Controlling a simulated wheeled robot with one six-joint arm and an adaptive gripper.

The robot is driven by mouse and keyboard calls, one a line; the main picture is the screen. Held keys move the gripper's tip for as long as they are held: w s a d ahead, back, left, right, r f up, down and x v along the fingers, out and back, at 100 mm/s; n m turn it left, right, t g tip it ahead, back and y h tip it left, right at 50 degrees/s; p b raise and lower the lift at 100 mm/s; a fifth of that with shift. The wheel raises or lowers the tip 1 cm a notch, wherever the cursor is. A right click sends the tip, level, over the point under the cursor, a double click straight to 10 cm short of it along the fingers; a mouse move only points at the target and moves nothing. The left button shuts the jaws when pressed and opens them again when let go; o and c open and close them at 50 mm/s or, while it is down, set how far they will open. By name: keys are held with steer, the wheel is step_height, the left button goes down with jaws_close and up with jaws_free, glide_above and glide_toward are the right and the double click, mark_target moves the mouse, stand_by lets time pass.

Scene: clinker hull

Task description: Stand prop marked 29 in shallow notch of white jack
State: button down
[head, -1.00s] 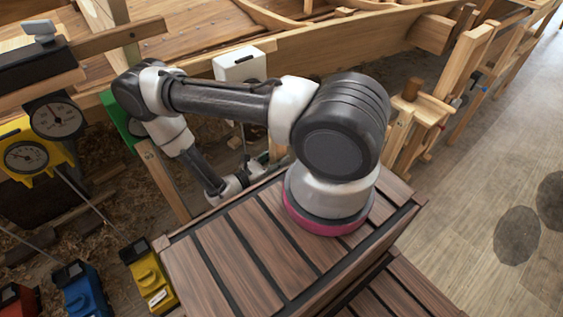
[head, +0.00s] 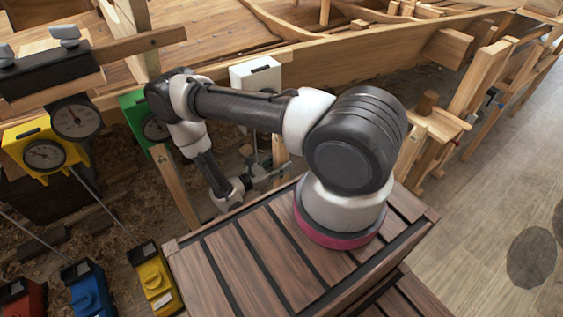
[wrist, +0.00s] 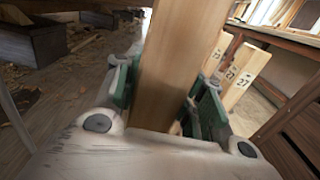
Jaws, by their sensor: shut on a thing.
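My gripper (head: 262,178) is low beyond the slatted wooden top, beside the hull frame. In the wrist view its green-padded fingers (wrist: 163,95) are shut on a light wooden prop (wrist: 180,55), which runs up out of the picture. No number shows on the held prop, and its foot is hidden. In the head view a pale upright piece (head: 280,150) by the gripper seems to be this prop. A white box-shaped unit (head: 256,76) stands behind my forearm against the hull. I cannot make out a notch on it, nor whether the prop touches it.
Other props, one marked 27 (wrist: 240,80), stand at right in the wrist view. Yellow (head: 45,155) and green (head: 135,108) dial units stand left of my arm. Blue (head: 86,288) and yellow (head: 153,278) units sit at lower left. Open floor lies at right.

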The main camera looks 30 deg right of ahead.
steer(key=w+f, duration=0.4)
steer(key=w, duration=0.4)
steer(key=shift+a, duration=0.15)
stand_by(0.9)
steer(key=shift+f, duration=0.3)
stand_by(0.7)
steer(key=shift+w, duration=0.2)
stand_by(0.5)
steer(key=c, duration=0.8)
jaws_free()
